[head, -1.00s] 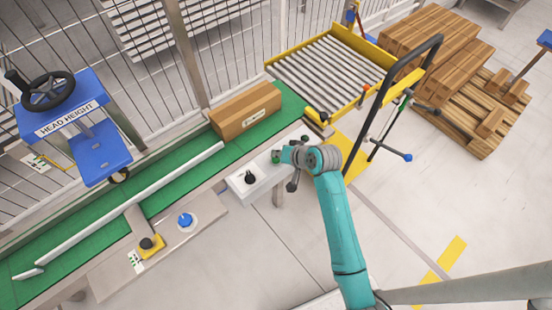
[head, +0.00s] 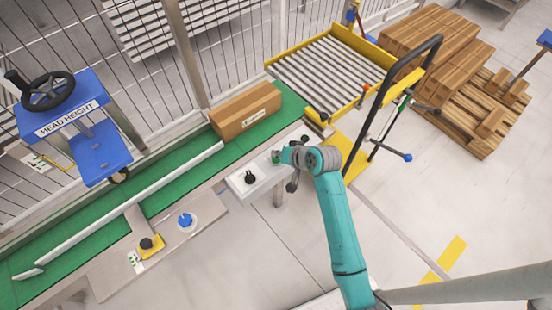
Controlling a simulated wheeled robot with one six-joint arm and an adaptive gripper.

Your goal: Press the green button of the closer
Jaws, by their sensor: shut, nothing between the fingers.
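The closer's control panel (head: 262,181) is a white box beside the green conveyor belt. It carries a black knob (head: 250,177) and a green button (head: 276,156) at its far right end. My gripper (head: 283,156) is right at the green button, from the right side, and is shut and empty. Its fingertips are small here and partly merge with the button, so I cannot tell whether they touch it. My teal arm reaches in from the lower right.
A cardboard box (head: 245,111) lies on the green belt (head: 185,185) behind the panel. A yellow-framed roller table (head: 328,72) and a black hoop-shaped handle (head: 413,66) stand to the right. A blue knob (head: 185,220) and a black button on yellow (head: 148,245) sit left.

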